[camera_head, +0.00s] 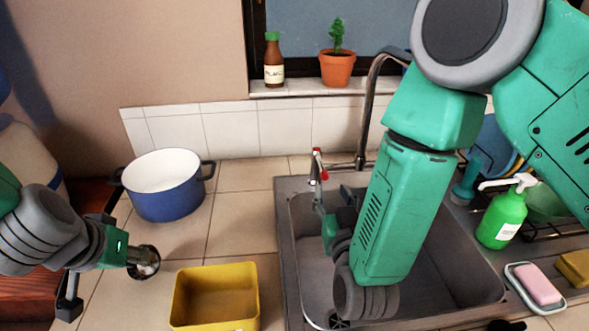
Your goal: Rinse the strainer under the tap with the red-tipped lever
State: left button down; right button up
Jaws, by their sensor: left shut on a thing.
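My left gripper (118,252) is at the left, above the counter between the blue pot and the yellow tub. It is shut on a small round metallic thing with a dark rim, which looks like the strainer (147,262); little detail shows. The tap (372,90) rises behind the sink, its spout partly hidden by my right arm. A thin lever with a red tip (318,165) stands at the sink's back left. My right arm reaches down over the sink (285,225), with its gripper (328,215) just below the lever. Its fingers are too small and overlapped to read, and contact is unclear.
A blue pot (168,195) stands at the back left. A yellow tub (215,300) sits between my left gripper and the sink. A green soap bottle (502,220), a pink soap bar (538,283) and a yellow sponge (574,266) are at the right. The sill holds a potted plant (337,68) and bottle (274,65).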

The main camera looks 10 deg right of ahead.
aim_at(320, 159)
jog(key=shift+w+f, duration=0.2)
jog(key=shift+f, duration=0.15)
jog(key=w, duration=1.1)
jog(key=shift+w+a+r+p, duration=0.1)
jog(key=shift+w+p, duration=0.2)
jog(key=shift+w, duration=0.05)
